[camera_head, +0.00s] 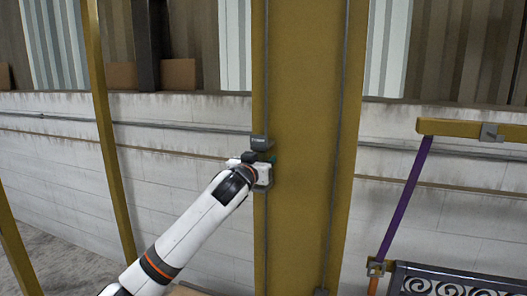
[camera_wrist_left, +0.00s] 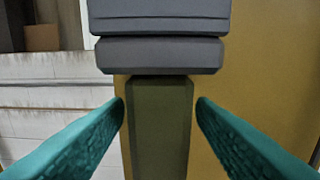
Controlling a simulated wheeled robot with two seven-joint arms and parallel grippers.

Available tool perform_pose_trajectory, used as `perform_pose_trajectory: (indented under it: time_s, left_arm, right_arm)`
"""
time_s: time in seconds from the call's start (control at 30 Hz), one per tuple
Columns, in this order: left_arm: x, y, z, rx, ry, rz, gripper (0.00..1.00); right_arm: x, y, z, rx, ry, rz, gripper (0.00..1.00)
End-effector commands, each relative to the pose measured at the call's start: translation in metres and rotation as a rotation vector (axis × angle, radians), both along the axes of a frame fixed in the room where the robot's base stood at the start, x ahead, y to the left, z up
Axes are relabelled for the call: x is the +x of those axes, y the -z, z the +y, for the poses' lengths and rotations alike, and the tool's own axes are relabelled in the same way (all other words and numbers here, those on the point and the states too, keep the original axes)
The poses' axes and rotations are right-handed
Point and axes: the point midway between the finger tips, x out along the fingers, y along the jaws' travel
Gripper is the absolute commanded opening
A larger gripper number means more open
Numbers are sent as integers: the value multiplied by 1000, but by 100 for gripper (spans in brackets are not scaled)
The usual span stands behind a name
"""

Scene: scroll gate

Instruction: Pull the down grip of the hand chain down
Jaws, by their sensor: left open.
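A grip with grey block-shaped ends (camera_head: 262,143) sits on the left-hand line of the hand chain, against a wide yellow post (camera_head: 305,90). In the left wrist view its grey upper end (camera_wrist_left: 160,55) is above a dark olive upright stem (camera_wrist_left: 160,140). My left gripper (camera_head: 268,160) is at this grip, below the upper end. Its teal fingers (camera_wrist_left: 160,105) are open, one on each side of the stem, with a small gap visible on both sides. The frames do not show a marking for which grip is the down grip. My right gripper is not in view.
A second thin line (camera_head: 342,100) runs down the post's right side, with a small dark piece (camera_head: 320,292) at the bottom edge. At right are a yellow beam (camera_head: 465,129), a purple strap (camera_head: 405,203) and a scrolled panel (camera_head: 450,283). A white block wall (camera_head: 60,150) stands behind.

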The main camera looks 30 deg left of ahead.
Motion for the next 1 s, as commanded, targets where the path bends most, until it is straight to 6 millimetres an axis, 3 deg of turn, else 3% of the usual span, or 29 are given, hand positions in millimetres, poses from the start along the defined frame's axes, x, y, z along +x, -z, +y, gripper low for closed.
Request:
perform_pose_trajectory:
  time_s: [0.2, 0.57, 0.9, 1.0]
  left_arm:
    - [20, -1, 5, -1, -1, 1, 51]
    - [24, 1, 6, 0, 0, -1, 51]
    - [24, 1, 6, 0, 0, 0, 0]
    - [24, 1, 6, 1, 0, 0, 0]
  right_arm:
    - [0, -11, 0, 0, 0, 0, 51]
    - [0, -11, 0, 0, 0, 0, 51]
    - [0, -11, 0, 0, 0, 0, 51]
    - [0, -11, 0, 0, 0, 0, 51]
